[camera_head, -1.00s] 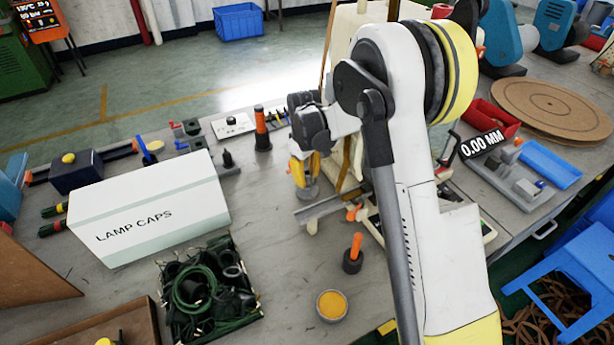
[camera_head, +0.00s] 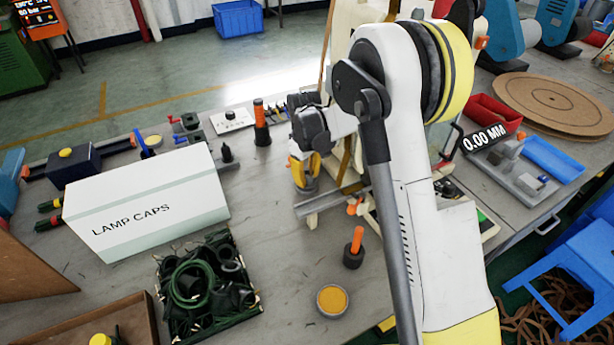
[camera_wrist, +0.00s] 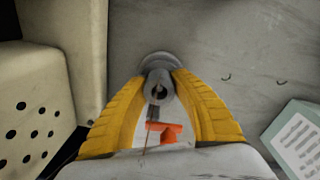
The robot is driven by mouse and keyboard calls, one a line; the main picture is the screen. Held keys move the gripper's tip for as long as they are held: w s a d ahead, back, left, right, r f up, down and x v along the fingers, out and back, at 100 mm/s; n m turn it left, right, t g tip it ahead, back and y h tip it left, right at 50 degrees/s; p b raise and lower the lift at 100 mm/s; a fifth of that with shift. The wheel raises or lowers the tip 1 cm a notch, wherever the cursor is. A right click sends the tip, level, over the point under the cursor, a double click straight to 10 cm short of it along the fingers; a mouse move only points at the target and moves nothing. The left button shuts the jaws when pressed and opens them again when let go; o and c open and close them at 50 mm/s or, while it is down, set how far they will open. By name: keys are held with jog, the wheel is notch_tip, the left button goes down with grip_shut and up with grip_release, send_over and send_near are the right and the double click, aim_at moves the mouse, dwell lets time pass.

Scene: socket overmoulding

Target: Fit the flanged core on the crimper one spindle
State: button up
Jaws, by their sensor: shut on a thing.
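My gripper (camera_head: 304,174) has yellow fingers, which also show in the wrist view (camera_wrist: 160,100). They are shut on the flanged core (camera_wrist: 158,64), a grey round part with a wide flange and a dark central hole. In the head view only a little grey of the core (camera_head: 306,189) shows below the fingers. It is near a metal rail (camera_head: 326,203) on the bench. An orange part (camera_wrist: 168,133) shows between the fingers in the wrist view. I cannot make out the crimper one spindle for certain; my arm hides much of the machine behind it.
The lamp caps box (camera_head: 145,205) and a tray of dark rings and cords (camera_head: 205,285) lie left. A black and orange post (camera_head: 353,250) and a yellow-filled dish (camera_head: 331,300) stand in front. A cream block with holes (camera_wrist: 35,120) is close by in the wrist view.

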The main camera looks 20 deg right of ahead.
jog(key=shift+f, duration=0.35)
jog(key=o, duration=1)
notch_tip(320, 180, up, 12)
jog(key=shift+s+a, duration=0.15)
jog(key=shift+a, duration=0.1)
